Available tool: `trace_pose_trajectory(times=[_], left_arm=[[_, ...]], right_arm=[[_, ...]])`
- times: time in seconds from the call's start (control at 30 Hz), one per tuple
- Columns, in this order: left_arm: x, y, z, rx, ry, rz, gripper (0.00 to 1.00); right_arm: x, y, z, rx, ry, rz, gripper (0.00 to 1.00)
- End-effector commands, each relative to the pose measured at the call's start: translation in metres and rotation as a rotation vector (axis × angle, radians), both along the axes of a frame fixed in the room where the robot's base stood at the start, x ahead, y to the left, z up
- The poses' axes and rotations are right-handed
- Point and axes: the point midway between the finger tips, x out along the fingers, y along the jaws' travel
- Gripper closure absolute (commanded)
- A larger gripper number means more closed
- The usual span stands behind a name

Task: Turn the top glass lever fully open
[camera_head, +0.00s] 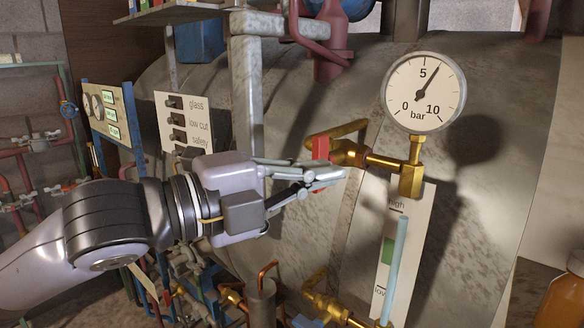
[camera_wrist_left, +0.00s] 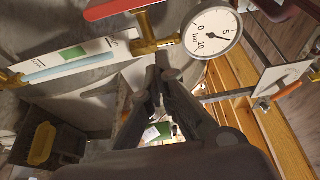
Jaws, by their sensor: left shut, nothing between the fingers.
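The top glass lever (camera_head: 320,148) is red and sits on the brass valve (camera_head: 348,153) at the upper end of the sight glass (camera_head: 395,265). It points roughly downward, its lower part mostly hidden behind my fingers. My left gripper (camera_head: 340,175) is shut and empty, its fingertips overlapping the lever in the head view. In the left wrist view, the red lever (camera_wrist_left: 108,8) runs along the top edge, apart from my shut fingertips (camera_wrist_left: 165,68). Whether any finger touches the lever I cannot tell. My right gripper is not in view.
The pressure gauge (camera_head: 425,92) stands right of the valve on a brass stem. The level plate (camera_head: 403,250) is behind the sight glass. A switch panel (camera_head: 185,122) and grey pipe (camera_head: 247,95) are left. A lower brass valve (camera_head: 330,308) is below. An orange bottle (camera_head: 565,300) stands right.

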Motion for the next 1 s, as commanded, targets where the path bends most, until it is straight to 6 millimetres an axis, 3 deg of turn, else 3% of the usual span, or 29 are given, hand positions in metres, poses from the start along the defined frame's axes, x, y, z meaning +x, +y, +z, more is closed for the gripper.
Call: trace_pose_trajectory(times=[0.27, 0.6, 1.0], left_arm=[[0.028, -0.041, 0.003, -0.002, 0.003, -0.002, 1.0], [0.05, -0.01, 0.001, 0.0, 0.002, 0.003, 1.0], [0.052, -0.007, 0.0, -0.002, 0.001, 0.001, 1.0]], right_arm=[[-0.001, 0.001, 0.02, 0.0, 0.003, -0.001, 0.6], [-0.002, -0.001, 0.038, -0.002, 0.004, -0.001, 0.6], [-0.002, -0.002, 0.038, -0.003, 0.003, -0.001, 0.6]])
